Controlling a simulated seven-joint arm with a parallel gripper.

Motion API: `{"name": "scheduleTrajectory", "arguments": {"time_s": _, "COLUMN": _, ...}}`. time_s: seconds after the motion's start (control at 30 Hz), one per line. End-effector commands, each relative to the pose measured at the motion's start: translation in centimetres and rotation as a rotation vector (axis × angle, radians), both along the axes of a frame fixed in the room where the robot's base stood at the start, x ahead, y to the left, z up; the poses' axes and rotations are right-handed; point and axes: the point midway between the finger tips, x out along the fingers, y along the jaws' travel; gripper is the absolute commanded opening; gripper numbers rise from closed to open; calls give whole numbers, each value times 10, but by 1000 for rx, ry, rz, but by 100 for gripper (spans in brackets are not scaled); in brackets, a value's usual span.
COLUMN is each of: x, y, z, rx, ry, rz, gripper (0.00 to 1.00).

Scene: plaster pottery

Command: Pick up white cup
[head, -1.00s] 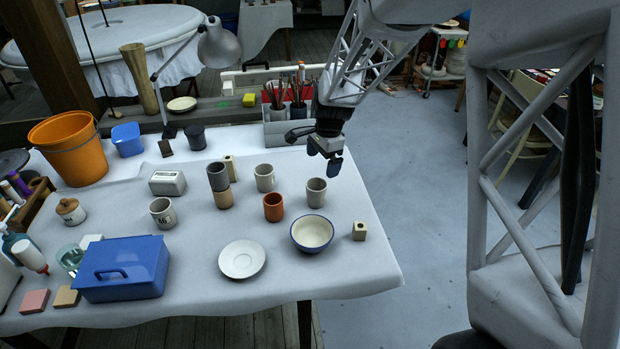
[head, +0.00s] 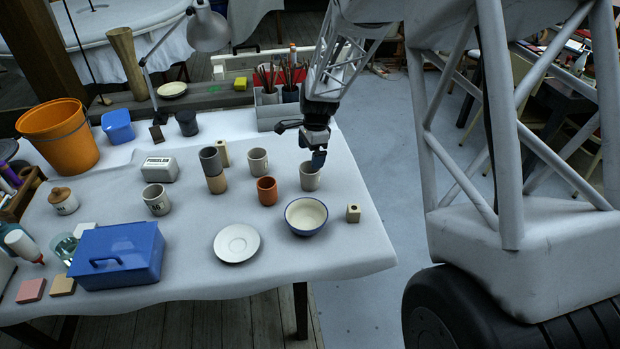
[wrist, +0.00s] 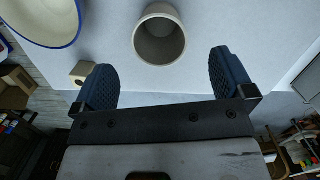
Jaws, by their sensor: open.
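A white-grey cup (head: 309,180) stands upright on the table near its right edge. My gripper (head: 316,158) is open and empty just above and behind it, and a fingertip hides part of its rim. In the wrist view the same cup (wrist: 160,38) shows its open mouth beyond the gap between my two blue fingers (wrist: 162,66); neither finger appears to touch it. Two other pale cups stand to the left: one plain cup (head: 257,161) and one with dark marking (head: 156,199).
A terracotta cup (head: 267,191), a blue-rimmed bowl (head: 306,215) and a small wooden block (head: 353,213) stand close by. The brush holder (head: 271,112) is behind.

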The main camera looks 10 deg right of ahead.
Motion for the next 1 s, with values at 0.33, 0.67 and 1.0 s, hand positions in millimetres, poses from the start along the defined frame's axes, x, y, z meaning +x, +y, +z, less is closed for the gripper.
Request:
{"name": "scheduleTrajectory", "arguments": {"time_s": 0.33, "x": 0, "y": 1, "z": -12, "rx": 0, "ry": -1, "rz": 0, "gripper": 100}}
{"name": "scheduleTrajectory", "arguments": {"time_s": 0.67, "x": -1, "y": 1, "z": -21, "rx": 0, "ry": 2, "rz": 1, "gripper": 100}}
{"name": "scheduleTrajectory", "arguments": {"time_s": 1.0, "x": -2, "y": 2, "z": -57, "rx": 0, "ry": 1, "rz": 1, "gripper": 100}}
